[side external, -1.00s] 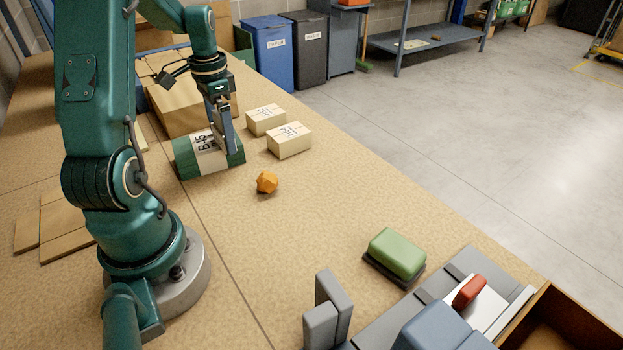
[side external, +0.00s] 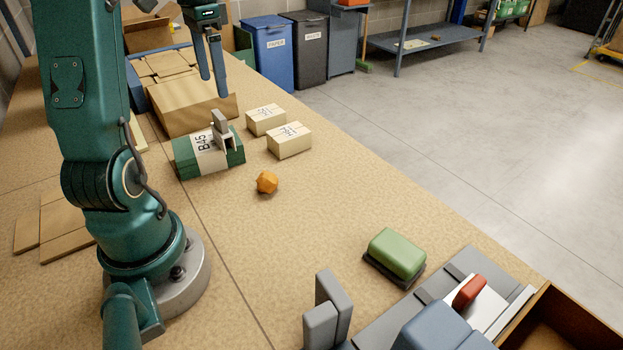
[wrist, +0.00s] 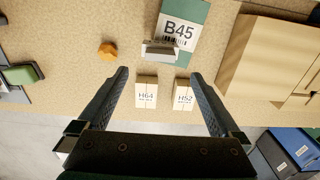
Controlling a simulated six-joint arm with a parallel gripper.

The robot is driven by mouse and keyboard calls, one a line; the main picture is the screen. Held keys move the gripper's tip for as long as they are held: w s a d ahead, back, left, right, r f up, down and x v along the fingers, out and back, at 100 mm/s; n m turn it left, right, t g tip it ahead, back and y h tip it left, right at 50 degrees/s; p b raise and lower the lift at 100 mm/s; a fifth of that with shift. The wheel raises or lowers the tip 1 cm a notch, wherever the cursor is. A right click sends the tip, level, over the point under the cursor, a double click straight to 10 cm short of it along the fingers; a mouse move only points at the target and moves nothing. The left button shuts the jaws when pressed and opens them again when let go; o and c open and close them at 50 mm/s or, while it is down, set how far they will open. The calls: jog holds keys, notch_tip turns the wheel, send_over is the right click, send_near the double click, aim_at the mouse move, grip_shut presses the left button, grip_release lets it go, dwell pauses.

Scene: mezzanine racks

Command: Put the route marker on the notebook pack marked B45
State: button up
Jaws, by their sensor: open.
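The notebook pack marked B45 (side external: 183,160) is green with a white label band and lies flat on the bench. It also shows at the top of the wrist view (wrist: 196,20). The grey route marker (side external: 219,128) stands on top of this pack, close to the label. In the wrist view the marker (wrist: 160,48) covers part of the pack near its lower left edge. My gripper (side external: 214,87) is open and empty, above the marker and apart from it. In the wrist view the fingers (wrist: 160,76) are spread wide with nothing between them.
Two cream packs, H64 (wrist: 146,99) and H52 (wrist: 183,104), lie beside the green pack. An orange faceted object (side external: 267,182) sits in front. A large cardboard box (side external: 195,108) is behind. A green block (side external: 397,253) and grey blocks (side external: 320,325) are nearer the camera.

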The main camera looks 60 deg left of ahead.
jog(key=w+d+r+t+y, duration=0.1)
jog(key=d+r+t, duration=0.1)
jog(key=d, duration=1.1)
jog(key=s+d+f+t, duration=0.1)
jog(key=s+d+f, duration=0.1)
jog(key=d, duration=0.3)
jog(key=s+d+f+t+h, duration=0.1)
jog(key=s+d+f+t, duration=0.1)
jog(key=d, duration=0.4)
jog(key=shift+s+d+t, duration=0.25)
jog(key=shift+s+t, duration=0.05)
jog(key=shift+s, duration=0.4)
